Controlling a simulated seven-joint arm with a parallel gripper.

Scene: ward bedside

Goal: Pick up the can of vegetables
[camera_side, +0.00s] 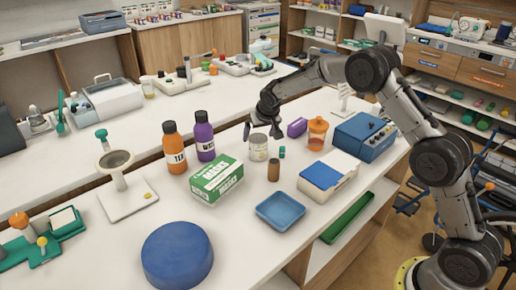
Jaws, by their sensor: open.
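A small pale can with a whitish-green label (258,150) stands upright on the white counter, right of the green masks box. It looks like the can of vegetables, but its label is too small to read. My gripper (262,131) is open and points down at the can's top, with one finger at each side of the top in this view. I cannot tell whether the fingers touch the can or are behind it.
The green masks box (216,182), orange bottle (175,150) and purple bottle (204,140) stand left of the can. A brown cylinder (273,171) and small teal item (282,152) are close by. A blue tray (280,211) lies in front.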

